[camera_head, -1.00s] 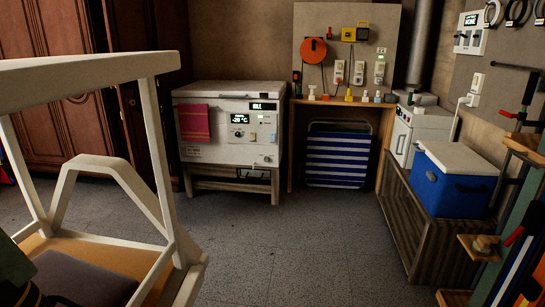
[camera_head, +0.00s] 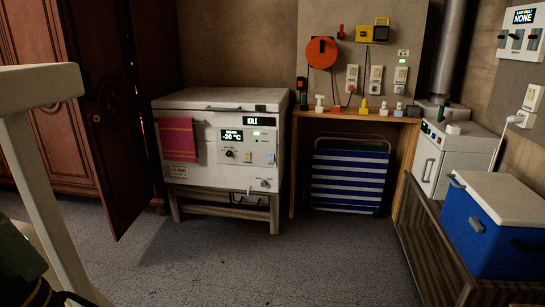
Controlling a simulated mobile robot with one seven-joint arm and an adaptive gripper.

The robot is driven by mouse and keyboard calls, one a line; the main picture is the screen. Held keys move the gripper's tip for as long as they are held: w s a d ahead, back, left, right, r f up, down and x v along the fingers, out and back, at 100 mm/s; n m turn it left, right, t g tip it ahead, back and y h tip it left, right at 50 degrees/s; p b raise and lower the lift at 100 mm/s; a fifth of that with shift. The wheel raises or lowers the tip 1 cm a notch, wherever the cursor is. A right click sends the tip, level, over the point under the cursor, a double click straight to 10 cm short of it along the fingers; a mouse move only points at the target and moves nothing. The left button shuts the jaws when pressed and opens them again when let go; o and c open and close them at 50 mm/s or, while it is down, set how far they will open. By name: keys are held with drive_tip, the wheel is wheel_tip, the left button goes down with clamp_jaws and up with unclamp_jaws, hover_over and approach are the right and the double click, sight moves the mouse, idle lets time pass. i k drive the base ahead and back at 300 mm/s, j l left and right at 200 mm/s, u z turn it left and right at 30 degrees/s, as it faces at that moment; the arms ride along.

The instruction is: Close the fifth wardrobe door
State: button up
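The wardrobe (camera_head: 45,110) of dark red-brown panelled wood stands at the left edge. One of its doors (camera_head: 115,150) stands open, swung out into the room, with a small brass-coloured knob or lock on it. It is the rightmost door that I see; I cannot count the doors to confirm that it is the fifth. The rest of the wardrobe is cut off by the frame and partly hidden by a white frame. My gripper is not clearly in view.
The white frame (camera_head: 45,185) stands close at the left. A white chest freezer (camera_head: 215,150) is just right of the open door. A folded striped chair (camera_head: 350,175) and a blue cooler (camera_head: 490,225) are farther right. The middle floor (camera_head: 240,270) is clear.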

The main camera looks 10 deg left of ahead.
sight(93, 35)
drive_tip(key=i+j+z, duration=0.15)
drive_tip(key=i, duration=1.25)
drive_tip(key=i+l+u, duration=0.15)
drive_tip(key=i, duration=0.45)
drive_tip(key=i+l+u, duration=0.1)
drive_tip(key=i, duration=0.5)
drive_tip(key=u, duration=1.9)
drive_tip(key=i+l, duration=0.1)
drive_tip(key=i, duration=0.5)
drive_tip(key=i+l+z, duration=0.15)
drive_tip(key=i, duration=0.4)
